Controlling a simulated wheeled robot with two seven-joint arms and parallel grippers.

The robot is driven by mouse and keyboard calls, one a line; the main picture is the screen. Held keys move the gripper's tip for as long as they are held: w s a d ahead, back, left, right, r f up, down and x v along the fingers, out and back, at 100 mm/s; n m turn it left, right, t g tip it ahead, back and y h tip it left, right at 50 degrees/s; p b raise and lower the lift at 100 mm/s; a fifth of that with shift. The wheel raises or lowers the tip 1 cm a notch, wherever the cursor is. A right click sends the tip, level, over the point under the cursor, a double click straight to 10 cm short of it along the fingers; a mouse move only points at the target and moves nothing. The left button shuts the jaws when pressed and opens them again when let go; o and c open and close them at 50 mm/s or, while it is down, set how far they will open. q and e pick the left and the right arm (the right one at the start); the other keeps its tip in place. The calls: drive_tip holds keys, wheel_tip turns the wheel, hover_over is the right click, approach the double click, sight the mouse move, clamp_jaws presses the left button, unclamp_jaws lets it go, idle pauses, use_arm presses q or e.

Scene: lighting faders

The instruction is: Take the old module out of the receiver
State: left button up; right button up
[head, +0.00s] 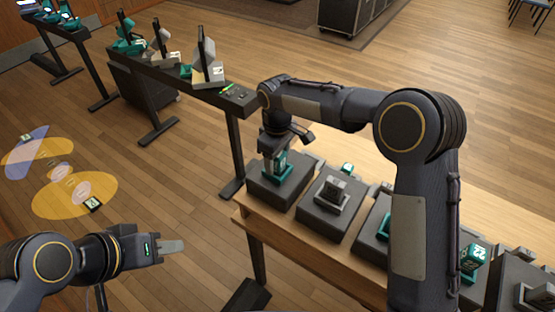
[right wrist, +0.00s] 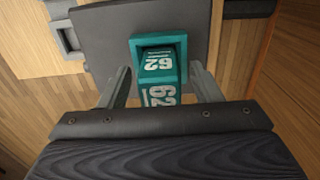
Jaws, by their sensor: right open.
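A teal module marked 62 (head: 280,163) stands in a dark box-like receiver (head: 262,184) at the left end of the wooden bench. It also shows in the right wrist view (right wrist: 160,62), with white figures on two faces. My right gripper (right wrist: 161,76) is open, with one finger on each side of the module; I cannot tell whether they touch it. In the head view my right wrist is above the module and hides part of it. My left gripper (head: 172,246) is low at the left, away from the bench, seen edge-on.
A second dark box (head: 322,222) carries a grey module (head: 335,189). More boxes stand along the wooden bench (head: 290,232), partly behind my right arm, including a teal module (head: 472,258). A narrow black table (head: 185,84) with several upright holders stands behind.

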drive_tip(key=shift+f, duration=0.4)
drive_tip(key=shift+c, duration=0.2)
drive_tip(key=c, duration=1)
drive_tip(key=shift+r, duration=0.15)
drive_tip(key=shift+c, duration=0.2)
